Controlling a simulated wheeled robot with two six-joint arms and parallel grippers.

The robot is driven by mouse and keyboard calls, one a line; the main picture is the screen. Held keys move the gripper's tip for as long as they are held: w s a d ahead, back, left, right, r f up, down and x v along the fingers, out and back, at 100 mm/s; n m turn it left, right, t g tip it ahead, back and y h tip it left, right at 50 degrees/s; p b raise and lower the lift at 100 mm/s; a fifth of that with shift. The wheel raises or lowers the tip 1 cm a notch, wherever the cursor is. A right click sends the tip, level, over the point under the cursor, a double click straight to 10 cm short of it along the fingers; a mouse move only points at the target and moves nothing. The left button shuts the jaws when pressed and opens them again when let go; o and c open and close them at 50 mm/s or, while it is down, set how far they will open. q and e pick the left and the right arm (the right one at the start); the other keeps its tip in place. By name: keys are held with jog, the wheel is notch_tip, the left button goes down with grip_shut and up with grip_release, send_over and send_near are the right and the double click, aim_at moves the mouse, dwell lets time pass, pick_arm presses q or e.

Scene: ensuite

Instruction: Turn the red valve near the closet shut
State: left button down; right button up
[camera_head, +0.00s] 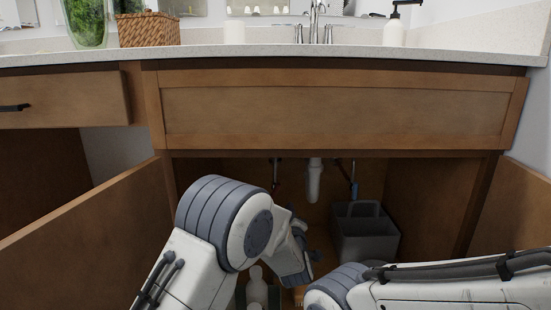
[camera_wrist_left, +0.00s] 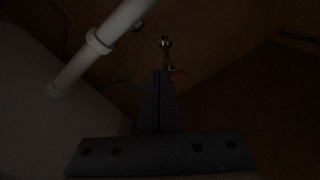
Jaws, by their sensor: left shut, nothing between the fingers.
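The red valve (camera_wrist_left: 178,75) shows in the left wrist view as a small red handle below a shiny metal fitting, dim in the dark cabinet. My left gripper (camera_wrist_left: 158,76) is shut and empty, its fingertips pointing up just left of the red handle. Whether they touch it I cannot tell. In the head view, my left arm reaches into the open cabinet under the sink, and its fingers are hard to make out. A thin red-tinted line (camera_head: 276,178) shows at the back wall there. My right gripper is out of view; only my right arm shows at the lower right.
A white drain pipe (camera_wrist_left: 98,42) runs at the upper left of the wrist view; it also hangs under the sink (camera_head: 314,180). A grey caddy (camera_head: 366,232) stands right of my left arm. Open cabinet doors (camera_head: 95,240) flank the opening. White bottles (camera_head: 256,288) stand low near my arm.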

pick_arm(q)
jog(key=w, duration=0.7)
jog(key=shift+d+r+n, duration=0.15)
jog(key=shift+n, duration=0.15)
jog(key=shift+a+r, duration=0.1)
jog(key=shift+a, duration=0.5)
dwell(0.8)
jog(key=shift+a+f+b, duration=0.1)
jog(key=shift+f+b, duration=0.25)
jog(key=shift+f, duration=0.25)
jog(key=shift+a+f+b, duration=0.5)
jog(key=shift+f, duration=0.05)
jog(key=shift+a, duration=0.1)
dwell(0.3)
jog(key=shift+f, duration=0.2)
